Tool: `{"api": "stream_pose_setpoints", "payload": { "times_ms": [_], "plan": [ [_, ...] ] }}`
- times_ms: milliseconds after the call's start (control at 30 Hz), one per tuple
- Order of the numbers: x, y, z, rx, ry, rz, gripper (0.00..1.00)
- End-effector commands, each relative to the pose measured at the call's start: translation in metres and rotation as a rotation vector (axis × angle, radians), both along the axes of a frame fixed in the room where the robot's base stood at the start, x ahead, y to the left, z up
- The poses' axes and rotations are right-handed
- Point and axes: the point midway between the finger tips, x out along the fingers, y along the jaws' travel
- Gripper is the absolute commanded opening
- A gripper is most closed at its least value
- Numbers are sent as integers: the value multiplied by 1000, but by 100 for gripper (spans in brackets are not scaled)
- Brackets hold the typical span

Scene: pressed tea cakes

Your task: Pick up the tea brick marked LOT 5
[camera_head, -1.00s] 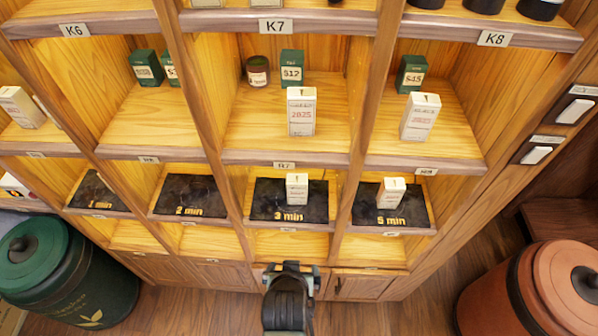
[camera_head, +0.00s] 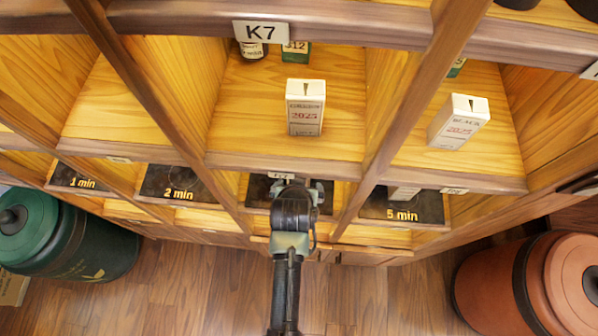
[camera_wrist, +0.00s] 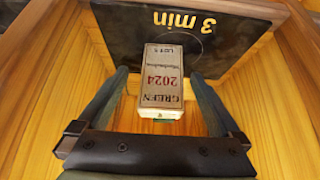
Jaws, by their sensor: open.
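A pale box-shaped tea brick (camera_wrist: 163,80) lies ahead of my gripper in the wrist view, on the black "3 min" mat (camera_wrist: 125,35). My open gripper (camera_wrist: 161,76) has one finger on each side of the brick, with no clear sign of contact. In the head view my arm hides this brick. Other pale bricks stand on the shelf above: a "GREEN 2025" one (camera_head: 305,108) and a "BLACK 2025" one (camera_head: 459,122). Another brick (camera_head: 403,192) shows partly at the "5 min" mat (camera_head: 408,211).
Wooden dividers (camera_head: 385,110) and shelf edges (camera_head: 250,165) close in around my arm. The "1 min" mat (camera_head: 100,177) and "2 min" mat (camera_head: 205,188) look empty. A green canister (camera_head: 95,240) stands left and a brown one (camera_head: 510,285) right.

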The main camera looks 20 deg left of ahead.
Motion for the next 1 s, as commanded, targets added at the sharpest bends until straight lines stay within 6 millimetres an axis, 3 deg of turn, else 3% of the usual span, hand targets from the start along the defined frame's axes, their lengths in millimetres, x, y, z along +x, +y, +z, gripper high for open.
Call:
{"api": "stream_pose_setpoints", "payload": {
  "times_ms": [400,733,767,1000],
  "plan": [
    [30,10,-33,0,2,0,100],
    [32,11,-37,0,1,0,100],
    [32,11,-37,0,1,0,98],
    [32,10,-37,0,1,0,55]
  ]
}}
